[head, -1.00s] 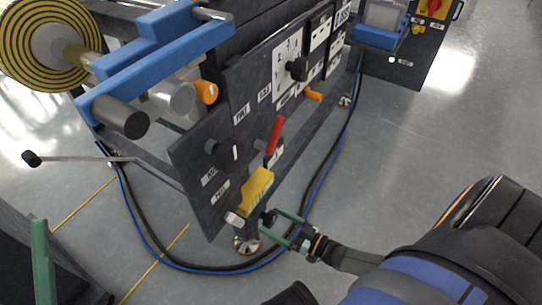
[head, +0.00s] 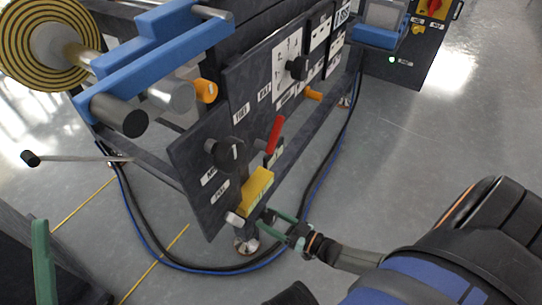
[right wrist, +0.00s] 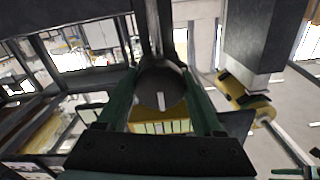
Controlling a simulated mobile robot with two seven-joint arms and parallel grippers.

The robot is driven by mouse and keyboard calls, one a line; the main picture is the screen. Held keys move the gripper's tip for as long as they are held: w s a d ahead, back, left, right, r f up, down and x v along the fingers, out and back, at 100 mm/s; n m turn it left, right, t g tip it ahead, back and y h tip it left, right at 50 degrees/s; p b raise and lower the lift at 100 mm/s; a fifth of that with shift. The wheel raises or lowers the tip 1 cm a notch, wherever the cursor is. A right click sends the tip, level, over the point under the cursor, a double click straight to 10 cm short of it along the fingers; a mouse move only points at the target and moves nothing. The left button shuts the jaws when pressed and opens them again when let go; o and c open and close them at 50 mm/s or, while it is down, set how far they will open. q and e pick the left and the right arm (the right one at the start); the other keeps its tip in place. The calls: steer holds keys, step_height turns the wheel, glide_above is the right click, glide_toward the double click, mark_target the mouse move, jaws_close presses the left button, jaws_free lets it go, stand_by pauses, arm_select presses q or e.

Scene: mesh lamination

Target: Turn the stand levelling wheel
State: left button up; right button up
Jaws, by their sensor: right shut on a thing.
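The stand levelling wheel (right wrist: 158,82) is a dark round knob with a white mark, seen between two green fingers in the right wrist view. The mark stands nearly upright in that view. My right gripper (head: 266,222) is shut on the wheel, low at the near corner of the machine's stand, just above a round metal foot (head: 246,246). In the head view the fingers and stand mostly hide the wheel. One green finger of my left gripper (head: 43,262) shows at the lower left, away from the machine; its other finger is not visible.
The dark panel above carries a black knob (head: 226,152), a red lever (head: 275,134) and a yellow block (head: 257,190). A black and blue cable (head: 185,267) loops over the floor around the foot. The grey floor (head: 425,150) at right is clear.

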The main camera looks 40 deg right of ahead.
steer(key=c, duration=0.4)
steer(key=shift+n, duration=0.3)
steer(key=n, duration=0.4)
steer(key=shift+n, duration=2.5)
steer(key=o, duration=1.4)
steer(key=shift+d, duration=0.1)
steer(key=shift+c, duration=0.2)
